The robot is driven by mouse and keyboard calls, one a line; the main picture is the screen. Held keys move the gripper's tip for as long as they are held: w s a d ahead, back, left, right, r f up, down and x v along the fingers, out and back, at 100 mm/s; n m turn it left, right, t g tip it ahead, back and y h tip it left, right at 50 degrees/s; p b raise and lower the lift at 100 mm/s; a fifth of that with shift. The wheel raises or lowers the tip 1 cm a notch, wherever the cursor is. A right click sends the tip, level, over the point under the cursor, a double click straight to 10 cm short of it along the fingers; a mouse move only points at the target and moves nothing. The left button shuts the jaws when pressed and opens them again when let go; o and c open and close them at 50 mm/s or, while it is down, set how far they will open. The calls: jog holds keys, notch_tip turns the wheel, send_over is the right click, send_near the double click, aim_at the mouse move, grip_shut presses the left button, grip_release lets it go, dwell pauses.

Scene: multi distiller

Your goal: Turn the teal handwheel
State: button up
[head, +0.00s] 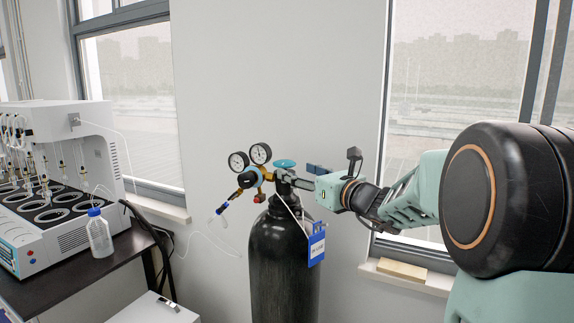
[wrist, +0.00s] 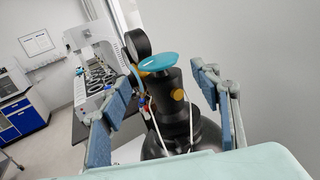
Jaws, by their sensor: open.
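The teal handwheel (head: 285,163) is a flat disc on top of the valve of a tall black gas cylinder (head: 283,255). In the wrist view the handwheel (wrist: 158,61) is seen slightly tilted on the dark valve body, between and beyond my fingers. My gripper (wrist: 165,110) is open, with one blue-padded finger at the left and one at the right of the valve. A clear gap shows between the right finger and the handwheel. In the head view my gripper (head: 303,175) reaches in from the right at about handwheel height; its fingertips are partly hard to make out.
Two round gauges (head: 249,157) and a regulator sit left of the valve. A blue and white tag (head: 316,245) hangs on the cylinder. A white distiller (head: 60,170) and a bottle (head: 99,235) stand on the dark table at left. Windows and wall lie behind.

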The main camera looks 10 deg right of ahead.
aim_at(288, 167)
jog(key=p+x, duration=0.1)
jog(key=x, duration=0.4)
jog(key=shift+w+a, duration=0.1)
jog(key=shift+w, duration=0.1)
